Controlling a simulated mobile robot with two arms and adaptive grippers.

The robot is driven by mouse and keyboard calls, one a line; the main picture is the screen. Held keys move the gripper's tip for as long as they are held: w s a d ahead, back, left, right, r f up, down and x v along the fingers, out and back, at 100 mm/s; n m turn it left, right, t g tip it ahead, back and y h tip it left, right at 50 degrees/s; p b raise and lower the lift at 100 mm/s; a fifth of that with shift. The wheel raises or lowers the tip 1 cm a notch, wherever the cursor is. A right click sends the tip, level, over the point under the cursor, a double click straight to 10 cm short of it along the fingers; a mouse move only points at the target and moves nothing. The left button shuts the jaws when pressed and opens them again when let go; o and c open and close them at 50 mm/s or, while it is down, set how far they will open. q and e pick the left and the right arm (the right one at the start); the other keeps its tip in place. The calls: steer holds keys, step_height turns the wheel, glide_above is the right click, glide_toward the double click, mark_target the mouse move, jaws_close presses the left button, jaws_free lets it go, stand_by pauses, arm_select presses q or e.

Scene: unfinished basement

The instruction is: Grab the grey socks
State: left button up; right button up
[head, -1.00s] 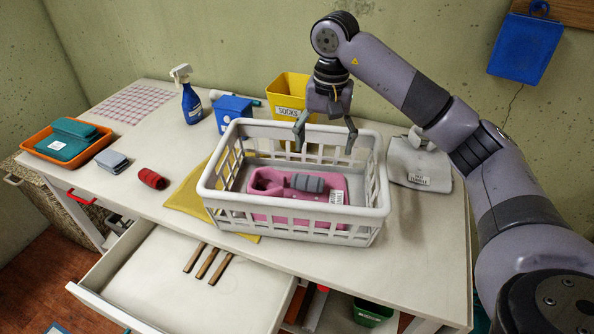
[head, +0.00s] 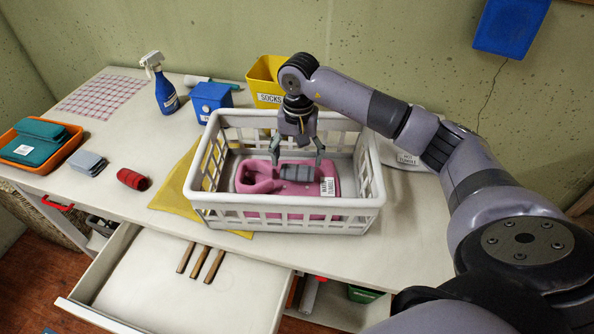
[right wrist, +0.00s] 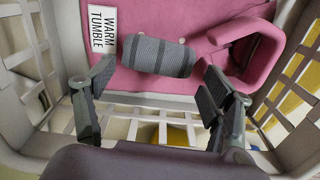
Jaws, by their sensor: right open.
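The grey socks (head: 296,173) are a rolled, ribbed bundle lying on the pink item (head: 262,180) inside the white laundry basket (head: 284,227). They also show in the right wrist view (right wrist: 158,56), upper middle. My right gripper (head: 298,158) is down inside the basket, just above and behind the socks. In the right wrist view its fingers (right wrist: 155,88) are spread wide, one to each side of the bundle's near edge, and nothing is between them. The pink item bears a "WARM TUMBLE" label. My left gripper is not in view.
The basket's slatted walls surround my right gripper. A yellow socks bin (head: 265,85), blue box (head: 211,100) and spray bottle (head: 165,90) stand behind. A red roll (head: 133,179) and grey-blue folded cloth (head: 87,163) lie left. An open drawer (head: 170,290) is in front.

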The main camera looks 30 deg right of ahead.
mark_target(298, 166)
steer(key=shift+f, duration=0.2)
steer(key=shift+s+f, duration=0.1)
steer(key=shift+f, duration=0.2)
step_height(298, 166, down, 4)
steer(key=shift+r+p, duration=0.15)
steer(key=shift+p, duration=0.75)
steer(key=shift+f, duration=0.4)
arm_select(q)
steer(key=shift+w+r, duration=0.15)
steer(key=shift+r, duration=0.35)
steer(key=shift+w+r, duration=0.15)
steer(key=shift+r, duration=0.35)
arm_select(e)
steer(key=c, duration=0.8)
steer(key=shift+r, duration=0.1)
